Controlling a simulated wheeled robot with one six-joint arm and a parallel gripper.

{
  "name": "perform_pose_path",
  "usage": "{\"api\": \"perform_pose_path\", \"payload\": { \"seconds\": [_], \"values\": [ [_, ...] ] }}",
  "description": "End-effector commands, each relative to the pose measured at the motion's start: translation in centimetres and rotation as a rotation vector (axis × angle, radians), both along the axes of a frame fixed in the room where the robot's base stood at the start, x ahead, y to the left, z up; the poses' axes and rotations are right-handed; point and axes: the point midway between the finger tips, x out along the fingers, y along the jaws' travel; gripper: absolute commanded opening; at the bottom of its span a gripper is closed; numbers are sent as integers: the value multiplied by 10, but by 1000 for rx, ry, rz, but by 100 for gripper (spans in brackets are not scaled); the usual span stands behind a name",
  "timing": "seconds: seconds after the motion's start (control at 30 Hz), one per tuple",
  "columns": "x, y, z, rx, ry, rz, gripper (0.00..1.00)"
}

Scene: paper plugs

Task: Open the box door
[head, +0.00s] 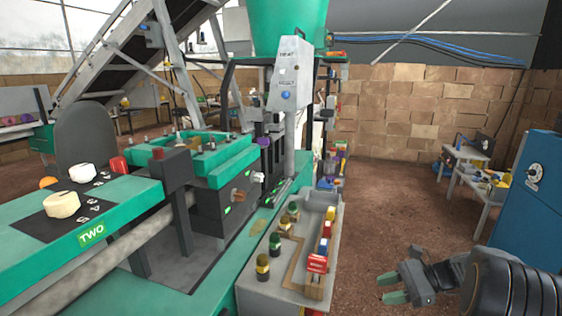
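No box is clearly marked as the task's own. A narrow grey control box (290,75) with a round blue button stands on a post in the upper middle. I see no open door on either. My gripper (391,288) is at the lower right, its green-tipped fingers pointing left and a little apart with nothing visible between them. It is well apart from both boxes, in front and left of the cabinet.
A green machine (130,205) labelled TWO fills the left. A grey tray (247,290) with small jars and coloured blocks stands left of my gripper. Small tables (481,187) with items stand before the brick wall (400,120). The brown floor (390,215) between is clear.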

Motion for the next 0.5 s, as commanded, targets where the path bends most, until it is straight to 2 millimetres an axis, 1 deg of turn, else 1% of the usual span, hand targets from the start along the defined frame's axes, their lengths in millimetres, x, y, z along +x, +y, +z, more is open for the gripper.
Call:
{"api": "perform_pose_path", "payload": {
  "seconds": [0.03, 0.07, 0.17, 0.2, 0.3, 0.4, 0.5],
  "values": [
    [-6, 15, 29, -64, -27, 49, 39],
    [-10, 22, 38, -107, -44, 81, 39],
    [-30, 51, 78, -281, -127, 216, 39],
    [-40, 62, 96, -364, -174, 284, 39],
    [-68, 85, 138, -576, -315, 474, 39],
    [-92, 97, 173, -763, -470, 658, 39],
    [-110, 103, 203, -921, -622, 820, 39]
  ]
}}
